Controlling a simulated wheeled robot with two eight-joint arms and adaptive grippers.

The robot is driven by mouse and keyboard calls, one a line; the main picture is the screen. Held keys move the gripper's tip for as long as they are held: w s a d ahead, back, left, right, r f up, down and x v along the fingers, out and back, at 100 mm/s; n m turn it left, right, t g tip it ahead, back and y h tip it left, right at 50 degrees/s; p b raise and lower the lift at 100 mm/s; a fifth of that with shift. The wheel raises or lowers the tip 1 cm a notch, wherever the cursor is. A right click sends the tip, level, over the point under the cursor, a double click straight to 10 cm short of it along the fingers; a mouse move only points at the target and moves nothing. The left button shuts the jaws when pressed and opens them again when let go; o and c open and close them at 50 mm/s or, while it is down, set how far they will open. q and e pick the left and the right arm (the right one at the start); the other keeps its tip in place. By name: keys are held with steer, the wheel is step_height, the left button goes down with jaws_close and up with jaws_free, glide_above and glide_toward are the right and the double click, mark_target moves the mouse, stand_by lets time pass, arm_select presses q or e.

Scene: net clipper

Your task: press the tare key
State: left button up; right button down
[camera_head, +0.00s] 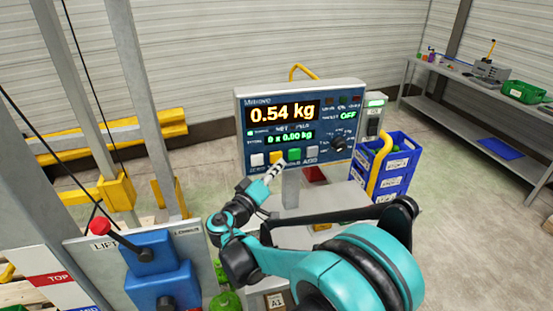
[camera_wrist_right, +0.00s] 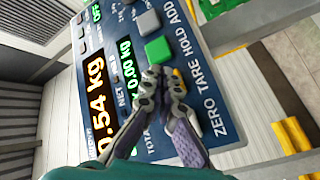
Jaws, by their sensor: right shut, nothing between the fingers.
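The blue weighing panel (camera_head: 346,150) has a row of keys along its bottom: white, yellow, green and grey. The yellow tare key (camera_head: 276,156) is second from the left. In the right wrist view the yellow key (camera_wrist_right: 177,74) is mostly hidden behind my fingertips. My right gripper (camera_head: 279,166) is shut and empty, its tips right at the yellow key. I cannot tell whether they touch it. In the right wrist view the shut fingertips (camera_wrist_right: 161,80) lie between the green key (camera_wrist_right: 158,50) and the lettering "TARE". The main display (camera_head: 283,112) reads 0.54 kg. My left gripper is not in view.
A blue crate stack (camera_head: 393,165) stands right of the panel. A lift control box (camera_head: 160,272) with a red-knobbed lever is at the lower left, beside grey posts and yellow rails (camera_head: 110,135). A workbench (camera_head: 470,85) with a green bin stands at the right back.

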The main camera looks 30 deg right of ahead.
steer(key=shift+w, duration=0.1)
stand_by(0.5)
steer(key=shift+w+d, duration=0.1)
steer(key=shift+w, duration=0.25)
steer(key=shift+w+d, duration=0.1)
steer(key=shift+w, duration=0.25)
stand_by(0.6)
steer(key=shift+s, duration=0.15)
steer(key=shift+s+a, duration=0.2)
steer(key=shift+s, duration=0.45)
steer(key=shift+s, duration=0.1)
steer(key=s, duration=0.2)
steer(key=s+a, duration=0.1)
steer(key=s, duration=0.1)
steer(key=shift+s+a, duration=0.1)
steer(key=shift+s, duration=0.25)
stand_by(0.7)
